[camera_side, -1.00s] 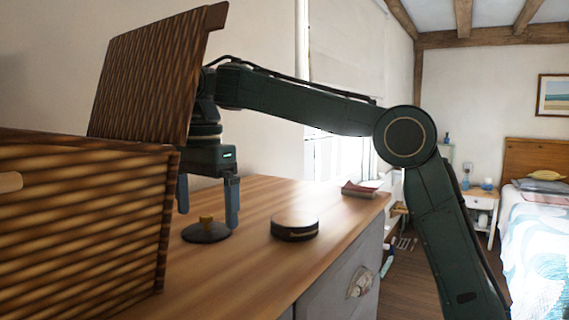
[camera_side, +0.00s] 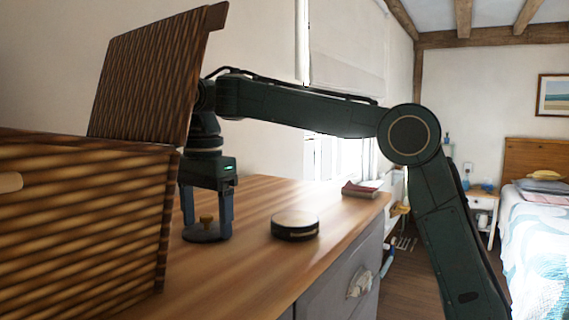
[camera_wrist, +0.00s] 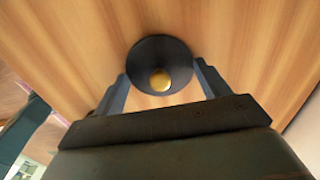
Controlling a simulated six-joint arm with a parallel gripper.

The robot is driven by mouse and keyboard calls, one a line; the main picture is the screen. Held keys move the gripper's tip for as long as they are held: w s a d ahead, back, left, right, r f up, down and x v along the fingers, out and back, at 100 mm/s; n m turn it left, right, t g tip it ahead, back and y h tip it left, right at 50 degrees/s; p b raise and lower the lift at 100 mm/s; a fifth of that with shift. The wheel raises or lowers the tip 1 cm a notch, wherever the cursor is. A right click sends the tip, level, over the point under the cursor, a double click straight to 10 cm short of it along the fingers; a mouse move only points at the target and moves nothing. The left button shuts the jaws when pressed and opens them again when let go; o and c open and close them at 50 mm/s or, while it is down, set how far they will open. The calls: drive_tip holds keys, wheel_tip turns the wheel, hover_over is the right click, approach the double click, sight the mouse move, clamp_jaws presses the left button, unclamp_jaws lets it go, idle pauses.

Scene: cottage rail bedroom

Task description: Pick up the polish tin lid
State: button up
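The polish tin lid (camera_side: 203,233) is a dark round disc with a small brass-coloured knob. It lies flat on the wooden dresser top. In the wrist view the lid (camera_wrist: 150,52) shows whole, with its gold knob on the side nearer my gripper. My gripper (camera_side: 208,229) points down over the lid, its fingers spread apart to either side of the knob and low to the surface. In the wrist view my gripper (camera_wrist: 161,70) is open, its fingers on both sides of the lid. Whether a finger touches the lid cannot be told.
A round dark tin (camera_side: 295,226) stands on the dresser top (camera_side: 255,265), right of the lid. A large wicker basket (camera_side: 85,225) with a raised lid (camera_side: 150,75) stands close on the left.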

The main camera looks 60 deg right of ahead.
sight(207, 215)
drive_tip(key=c, duration=0.3)
drive_tip(key=shift+r, duration=0.15)
drive_tip(key=shift+c, duration=0.2)
drive_tip(key=shift+d+r, duration=0.25)
drive_tip(key=shift+r, duration=3.05)
drive_tip(key=d, duration=1.9)
drive_tip(key=shift+d, duration=0.3)
drive_tip(key=s+a+r+n, duration=0.2)
drive_tip(key=s+a+n, duration=0.1)
drive_tip(key=s+a, duration=0.8)
drive_tip(key=shift+s+r, duration=0.35)
drive_tip(key=shift+s, duration=0.35)
